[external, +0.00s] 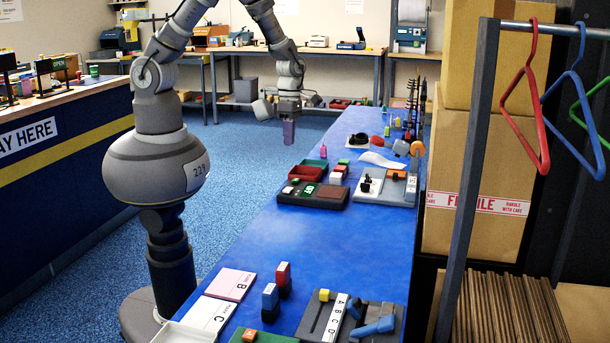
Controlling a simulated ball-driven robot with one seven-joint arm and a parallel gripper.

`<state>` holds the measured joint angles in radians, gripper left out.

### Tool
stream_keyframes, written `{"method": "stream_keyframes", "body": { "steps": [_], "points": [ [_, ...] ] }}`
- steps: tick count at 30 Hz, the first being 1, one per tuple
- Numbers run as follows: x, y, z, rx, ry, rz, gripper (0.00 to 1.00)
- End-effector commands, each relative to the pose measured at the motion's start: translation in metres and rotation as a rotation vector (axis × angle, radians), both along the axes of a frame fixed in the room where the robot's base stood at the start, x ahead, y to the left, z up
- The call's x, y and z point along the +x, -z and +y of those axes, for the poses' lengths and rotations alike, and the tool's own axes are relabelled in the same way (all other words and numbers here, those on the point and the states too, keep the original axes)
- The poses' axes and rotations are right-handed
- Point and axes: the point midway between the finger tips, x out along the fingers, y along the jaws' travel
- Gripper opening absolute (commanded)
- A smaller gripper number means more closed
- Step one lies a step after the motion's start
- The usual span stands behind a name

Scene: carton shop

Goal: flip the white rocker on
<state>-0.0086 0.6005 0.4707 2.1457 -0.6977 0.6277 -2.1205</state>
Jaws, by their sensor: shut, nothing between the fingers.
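My gripper (289,138) hangs pointing down beyond the left edge of the blue table, above the blue floor. It is small in the picture and looks closed and empty. It is clear of the devices on the table. A light grey panel (400,198) on the table carries a black and white part (366,184), which may be the white rocker. A dark panel (312,199) to its left has a green display and small light and red parts. At this size I cannot tell for certain which part is the rocker, or which way it is tipped.
The blue table (270,235) has free room in its middle. Nearer stand a slider board (314,318) marked with letters, red and blue blocks, and cards marked B and C. Bottles and tools stand at the far end. A hanger rack (468,180) and cartons line the right.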

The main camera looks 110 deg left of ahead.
Motion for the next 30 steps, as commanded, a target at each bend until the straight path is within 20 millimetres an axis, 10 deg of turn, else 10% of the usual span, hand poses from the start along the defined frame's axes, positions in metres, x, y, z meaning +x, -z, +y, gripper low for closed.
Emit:
{"method": "stream_keyframes", "body": {
  "steps": [8,30],
  "points": [
    [0.0,0.015,-0.002,-0.001,0.0,0.001,0.0],
    [0.0,0.137,-0.019,0.0,0.0,-0.001,0.0]
  ]
}}
